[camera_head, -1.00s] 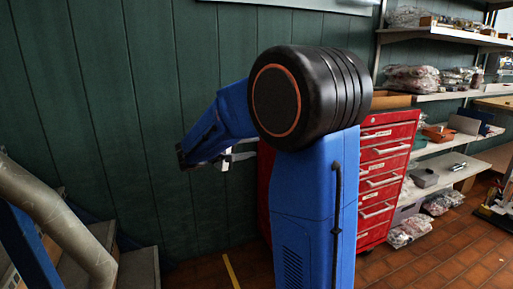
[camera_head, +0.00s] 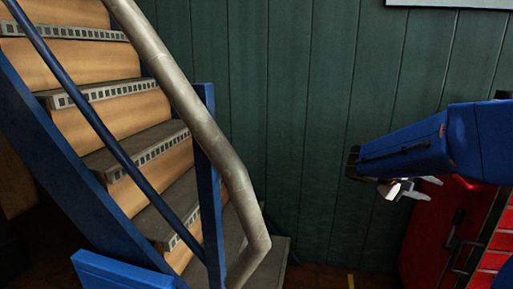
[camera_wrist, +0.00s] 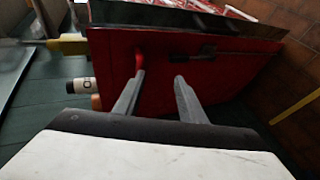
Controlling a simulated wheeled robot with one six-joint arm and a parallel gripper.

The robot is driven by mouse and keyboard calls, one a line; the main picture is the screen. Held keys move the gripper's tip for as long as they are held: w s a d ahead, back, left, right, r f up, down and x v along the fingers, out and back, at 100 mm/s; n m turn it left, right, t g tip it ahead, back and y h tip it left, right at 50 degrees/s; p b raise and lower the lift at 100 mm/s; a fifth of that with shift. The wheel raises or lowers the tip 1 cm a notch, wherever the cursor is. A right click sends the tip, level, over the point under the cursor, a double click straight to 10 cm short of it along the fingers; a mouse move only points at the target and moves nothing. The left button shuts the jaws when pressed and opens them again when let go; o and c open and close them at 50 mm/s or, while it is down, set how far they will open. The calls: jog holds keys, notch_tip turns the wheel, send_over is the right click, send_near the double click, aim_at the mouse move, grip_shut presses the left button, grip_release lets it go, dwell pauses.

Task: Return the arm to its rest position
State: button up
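My arm (camera_head: 420,148) reaches in from the right edge of the head view, its blue forearm pointing left in front of the green wall. My gripper (camera_head: 434,189) shows below the forearm's end, with its pale fingers pointing right, towards the red cabinet. In the wrist view, the two grey fingers of my gripper (camera_wrist: 159,78) stand apart with nothing held between them. The red cabinet's side lies beyond the fingertips; I cannot tell the exact gap.
A staircase (camera_head: 150,150) with a grey handrail (camera_head: 215,150) fills the left of the head view. The green panelled wall (camera_head: 300,110) stands behind. The red cabinet (camera_head: 440,235) is at lower right, and also fills the middle of the wrist view (camera_wrist: 225,75).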

jog(key=s+a+f+t+y, duration=0.1)
jog(key=s+a+f+y, duration=0.2)
jog(key=s+a, duration=0.5)
jog(key=s+a+f+t+y, duration=0.1)
jog(key=s+a+f+y, duration=0.3)
jog(key=s+a+y, duration=0.2)
jog(key=s+a+f+t+y, duration=0.1)
jog(key=s+a+f+y, duration=0.3)
jog(key=s+a, duration=0.6)
jog(key=shift+s+a+t+y, duration=0.15)
jog(key=shift+t+y, duration=0.15)
